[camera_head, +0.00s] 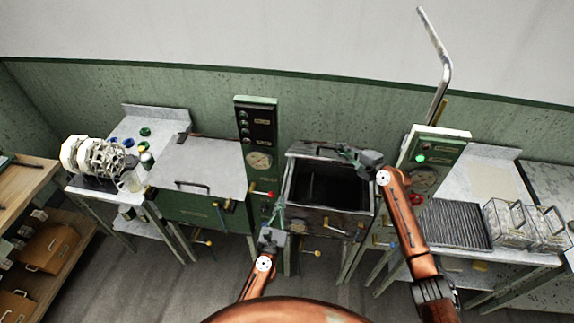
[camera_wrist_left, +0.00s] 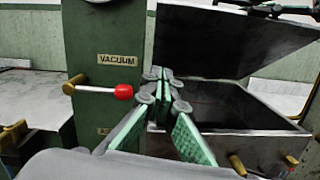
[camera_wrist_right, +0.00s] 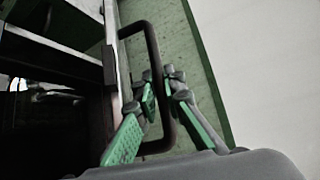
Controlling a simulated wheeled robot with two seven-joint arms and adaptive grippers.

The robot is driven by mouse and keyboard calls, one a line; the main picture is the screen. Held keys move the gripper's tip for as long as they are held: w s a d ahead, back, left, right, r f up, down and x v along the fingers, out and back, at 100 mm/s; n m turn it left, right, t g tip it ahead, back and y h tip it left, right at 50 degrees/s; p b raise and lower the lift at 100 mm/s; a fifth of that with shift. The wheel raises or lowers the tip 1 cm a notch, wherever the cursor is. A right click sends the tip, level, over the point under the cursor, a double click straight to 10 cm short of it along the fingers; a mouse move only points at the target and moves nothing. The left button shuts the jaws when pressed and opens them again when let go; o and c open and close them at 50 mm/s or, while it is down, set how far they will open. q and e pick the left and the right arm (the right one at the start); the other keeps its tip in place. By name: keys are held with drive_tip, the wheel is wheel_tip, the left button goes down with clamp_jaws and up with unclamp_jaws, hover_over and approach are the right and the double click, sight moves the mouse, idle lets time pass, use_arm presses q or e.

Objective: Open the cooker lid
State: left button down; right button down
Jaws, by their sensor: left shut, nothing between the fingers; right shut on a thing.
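The cooker lid (camera_head: 305,150) stands raised at the back of the open cooker (camera_head: 357,215), whose dark inside shows. In the left wrist view the lid (camera_wrist_left: 225,40) is a dark steel plate tilted up steeply. My right gripper (camera_head: 345,153) is at the lid's upper edge. In the right wrist view it is shut on the dark lid handle (camera_wrist_right: 152,42), with the bar between its fingers. My left gripper (camera_head: 278,208) is shut and empty, in front of the cooker's left side, near the red-knobbed vacuum lever (camera_wrist_left: 122,92).
A green control column (camera_head: 257,140) stands left of the cooker, another (camera_head: 437,150) to its right. A second basin with a closed lid (camera_head: 200,165) is further left. A table with wire baskets (camera_head: 505,222) is at the right. A bent pipe (camera_head: 440,60) rises behind.

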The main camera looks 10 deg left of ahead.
use_arm(q)
drive_tip(key=w+r+n, duration=0.2)
drive_tip(key=w+r, duration=0.6)
drive_tip(key=w, duration=0.4)
drive_tip(key=shift+w+r+t, duration=0.3)
drive_tip(key=shift+w+r, duration=0.05)
drive_tip(key=shift+d, duration=0.1)
